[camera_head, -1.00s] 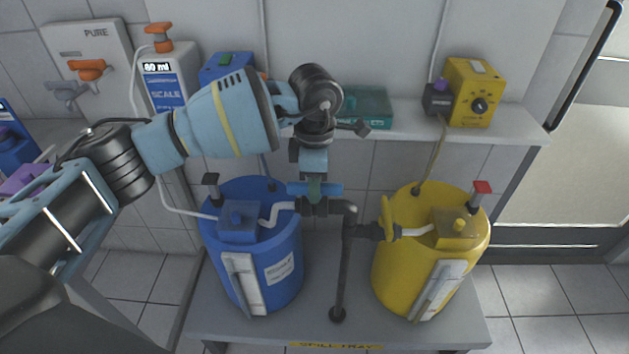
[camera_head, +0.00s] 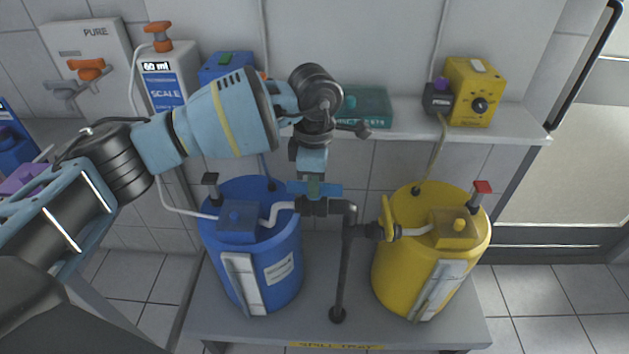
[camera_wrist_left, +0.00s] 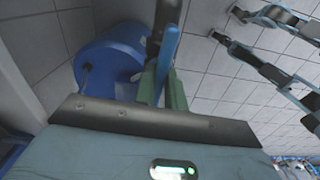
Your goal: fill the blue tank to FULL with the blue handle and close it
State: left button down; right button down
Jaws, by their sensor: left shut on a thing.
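The blue tank (camera_head: 277,240) stands on the left of the spill tray, with a pale gauge strip (camera_head: 243,283) on its front. I cannot read its level. The blue handle (camera_head: 332,190) sits on the dark pipe valve right of the tank, lying roughly along the pipe in the head view. My left gripper (camera_head: 314,186) reaches down from above and is shut on the blue handle. In the left wrist view the handle (camera_wrist_left: 168,60) stands between the greenish fingers, with the blue tank (camera_wrist_left: 108,62) behind. My right gripper is not seen in the head view.
A yellow tank (camera_head: 400,260) with its yellow handle (camera_head: 387,217) stands at right on the spill tray (camera_head: 325,285). A dark standpipe (camera_head: 344,270) rises between the tanks. The shelf (camera_head: 415,120) behind holds a yellow box (camera_head: 470,90) and a teal box (camera_head: 366,105).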

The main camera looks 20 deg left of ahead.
pick_arm(q)
jog(key=m+b, duration=0.1)
jog(key=m, duration=0.4)
jog(key=shift+f, duration=0.1)
jog(key=m+b, duration=0.1)
jog(key=m, duration=0.4)
jog(key=m+b, duration=0.2)
jog(key=m, duration=0.2)
jog(key=shift+m, duration=0.4)
jog(key=shift+m+b, duration=0.45)
jog(key=shift+m, duration=1.15)
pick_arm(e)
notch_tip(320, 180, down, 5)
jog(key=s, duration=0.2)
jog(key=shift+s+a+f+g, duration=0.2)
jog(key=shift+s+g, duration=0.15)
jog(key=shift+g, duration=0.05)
pick_arm(q)
jog(key=shift+m, duration=0.3)
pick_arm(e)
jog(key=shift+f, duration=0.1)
pick_arm(q)
jog(key=c, duration=1.5)
grip_release()
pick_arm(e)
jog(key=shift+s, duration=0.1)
pick_arm(q)
jog(key=shift+o, duration=0.2)
jog(key=shift+r, duration=0.2)
